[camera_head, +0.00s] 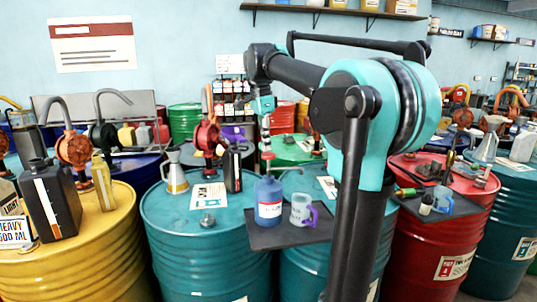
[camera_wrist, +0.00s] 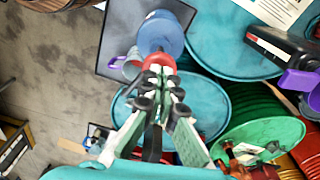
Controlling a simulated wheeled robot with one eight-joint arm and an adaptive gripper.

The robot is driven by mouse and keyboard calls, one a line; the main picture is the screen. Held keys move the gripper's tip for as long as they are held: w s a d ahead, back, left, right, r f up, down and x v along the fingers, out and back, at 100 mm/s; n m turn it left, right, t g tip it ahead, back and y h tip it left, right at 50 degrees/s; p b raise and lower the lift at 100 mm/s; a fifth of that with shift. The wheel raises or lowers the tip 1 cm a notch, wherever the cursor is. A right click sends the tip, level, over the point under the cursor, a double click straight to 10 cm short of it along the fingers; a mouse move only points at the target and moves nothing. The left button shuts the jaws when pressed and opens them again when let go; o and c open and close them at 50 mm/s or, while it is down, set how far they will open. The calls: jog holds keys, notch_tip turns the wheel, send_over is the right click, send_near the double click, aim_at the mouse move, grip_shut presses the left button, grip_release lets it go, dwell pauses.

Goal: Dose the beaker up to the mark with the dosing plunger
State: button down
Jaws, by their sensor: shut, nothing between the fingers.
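The dosing bottle (camera_head: 269,202) is blue with a pale label and stands upright on a dark tray (camera_head: 276,239). Its red plunger top (camera_head: 267,156) rises above it; the red top also shows in the wrist view (camera_wrist: 160,62), at the fingertips. The grey, clear-looking beaker (camera_head: 301,211) with a purple handle stands right of the bottle on the same tray. Its liquid level and mark are too small to read. My gripper (camera_head: 266,141) is shut and empty, pointing down right over the plunger top. I cannot tell whether it touches. In the wrist view my gripper (camera_wrist: 160,76) partly covers the red top.
The tray lies against a teal drum (camera_head: 160,210) carrying a metal jug (camera_head: 174,174) and a black bottle (camera_head: 233,168). A yellow drum (camera_head: 100,250) stands left and a red drum (camera_head: 440,235) right, both loaded with containers. Shelves line the back wall.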

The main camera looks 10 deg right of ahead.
jog(key=shift+f, duration=0.15)
jog(key=shift+f, duration=1.4)
jog(key=a, duration=0.2)
jog(key=a+r, duration=0.1)
jog(key=shift+s, duration=0.3)
notch_tip(320, 180, up, 12)
send_over(266, 153)
jog(key=s+a, duration=0.1)
jog(key=a, duration=0.3)
jog(key=shift+a, duration=0.1)
